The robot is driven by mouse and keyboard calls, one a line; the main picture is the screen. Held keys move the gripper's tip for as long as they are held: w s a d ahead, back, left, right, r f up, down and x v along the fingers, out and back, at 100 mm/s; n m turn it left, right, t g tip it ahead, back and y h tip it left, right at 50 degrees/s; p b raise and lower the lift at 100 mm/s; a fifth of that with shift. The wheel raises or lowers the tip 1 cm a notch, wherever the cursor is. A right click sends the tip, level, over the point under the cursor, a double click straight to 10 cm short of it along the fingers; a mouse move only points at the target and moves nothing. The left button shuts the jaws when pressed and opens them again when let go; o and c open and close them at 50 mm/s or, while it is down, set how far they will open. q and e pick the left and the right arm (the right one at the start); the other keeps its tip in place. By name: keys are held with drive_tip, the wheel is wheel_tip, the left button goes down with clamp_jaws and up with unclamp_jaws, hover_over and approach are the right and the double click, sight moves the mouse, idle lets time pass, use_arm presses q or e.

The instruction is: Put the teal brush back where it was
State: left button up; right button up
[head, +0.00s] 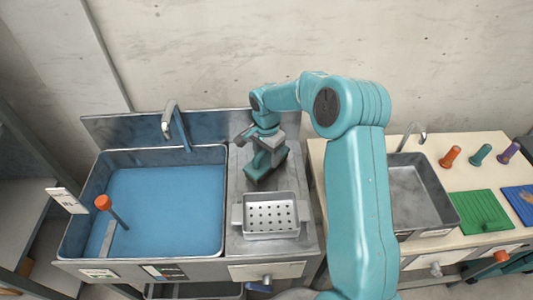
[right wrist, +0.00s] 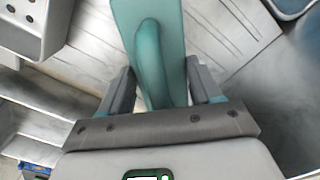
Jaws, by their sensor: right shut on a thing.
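The teal brush (head: 264,168) is in the jaws of my right gripper (head: 266,143), over the metal drainboard to the right of the blue-bottomed sink. In the right wrist view the brush (right wrist: 150,40) shows as a broad teal piece between the two fingers of the gripper (right wrist: 160,88), which are shut on it. Its lower end is near the drainboard behind the perforated tray; whether it touches cannot be told. My left gripper is not in view.
The perforated tray (head: 271,215) sits at the drainboard's front. The large sink (head: 165,258) holds an orange-topped tool (head: 104,203); its faucet (head: 174,125) rises behind. Right of my arm are a smaller sink (head: 420,190), upright coloured handles (head: 480,154) and a green mat (head: 478,212).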

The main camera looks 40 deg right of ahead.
drive_tip(key=shift+w+f, duration=0.2)
drive_tip(key=shift+f, duration=0.15)
drive_tip(key=shift+a, duration=0.1)
drive_tip(key=shift+s, duration=0.15)
